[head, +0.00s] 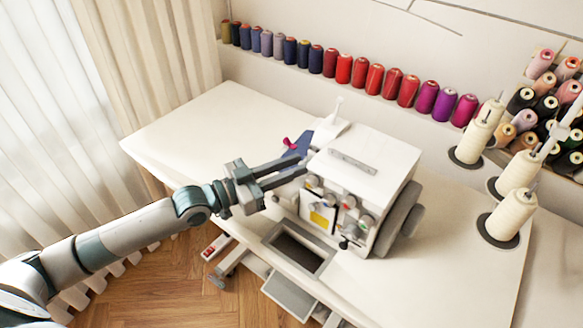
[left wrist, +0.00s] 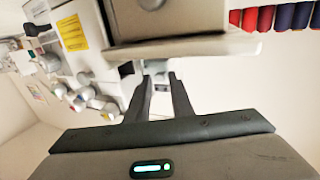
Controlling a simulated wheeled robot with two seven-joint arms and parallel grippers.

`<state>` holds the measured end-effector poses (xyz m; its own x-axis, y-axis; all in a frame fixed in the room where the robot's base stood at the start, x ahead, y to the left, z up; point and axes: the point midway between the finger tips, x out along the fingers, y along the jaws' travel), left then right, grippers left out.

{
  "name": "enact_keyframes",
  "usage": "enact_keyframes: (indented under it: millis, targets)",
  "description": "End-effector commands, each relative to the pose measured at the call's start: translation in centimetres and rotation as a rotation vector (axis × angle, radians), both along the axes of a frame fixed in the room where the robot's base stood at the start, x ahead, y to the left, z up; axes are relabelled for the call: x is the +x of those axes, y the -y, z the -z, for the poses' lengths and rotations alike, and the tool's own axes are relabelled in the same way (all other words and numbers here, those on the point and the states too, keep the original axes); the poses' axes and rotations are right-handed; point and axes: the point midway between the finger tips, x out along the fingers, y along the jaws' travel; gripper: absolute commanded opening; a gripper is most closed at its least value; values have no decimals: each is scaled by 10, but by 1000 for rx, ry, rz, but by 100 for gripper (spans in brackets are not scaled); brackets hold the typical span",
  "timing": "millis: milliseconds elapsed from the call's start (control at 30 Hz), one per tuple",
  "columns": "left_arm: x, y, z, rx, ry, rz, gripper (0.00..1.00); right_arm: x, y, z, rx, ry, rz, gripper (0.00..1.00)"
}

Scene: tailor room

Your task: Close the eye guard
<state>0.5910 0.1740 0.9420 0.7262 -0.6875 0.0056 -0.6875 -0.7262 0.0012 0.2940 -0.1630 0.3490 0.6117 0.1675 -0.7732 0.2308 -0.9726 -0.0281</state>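The white sewing machine (head: 365,165) stands on the table, with coloured dials and a yellow label on its front. My left gripper (head: 302,164) reaches in from the left to the machine's left end, where the needle area is. In the left wrist view the two fingers (left wrist: 161,76) are apart with nothing clearly held between them. Their tips point at a small metal part (left wrist: 156,66) under a pale overhanging edge (left wrist: 180,47) of the machine. I cannot pick out the eye guard for certain; the fingers and machine body partly hide that area. My right gripper is not in view.
The white table (head: 190,135) is clear to the left of the machine. A blue piece (head: 304,141) with a pink item (head: 289,144) lies behind the gripper. Thread cones (head: 511,213) stand at the right. A rectangular opening (head: 298,250) is in the table's front.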

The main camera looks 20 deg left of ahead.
Motion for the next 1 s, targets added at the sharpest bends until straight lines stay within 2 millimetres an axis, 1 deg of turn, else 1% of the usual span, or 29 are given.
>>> enact_keyframes:
  millis: [467, 633, 767, 900, 1000]
  targets:
    - [0, -1, 2, 3, -4, -2, 31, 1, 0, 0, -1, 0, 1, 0]
    - [-4, -6, 3, 4, -3, -3, 31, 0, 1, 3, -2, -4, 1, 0]
    - [-13, -14, 5, 6, -5, -3, 31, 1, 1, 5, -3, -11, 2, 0]
    - [-27, -27, 5, 6, -5, -2, 31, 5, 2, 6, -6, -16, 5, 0]
    - [-39, -38, 6, 8, -5, -2, 31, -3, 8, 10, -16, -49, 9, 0]
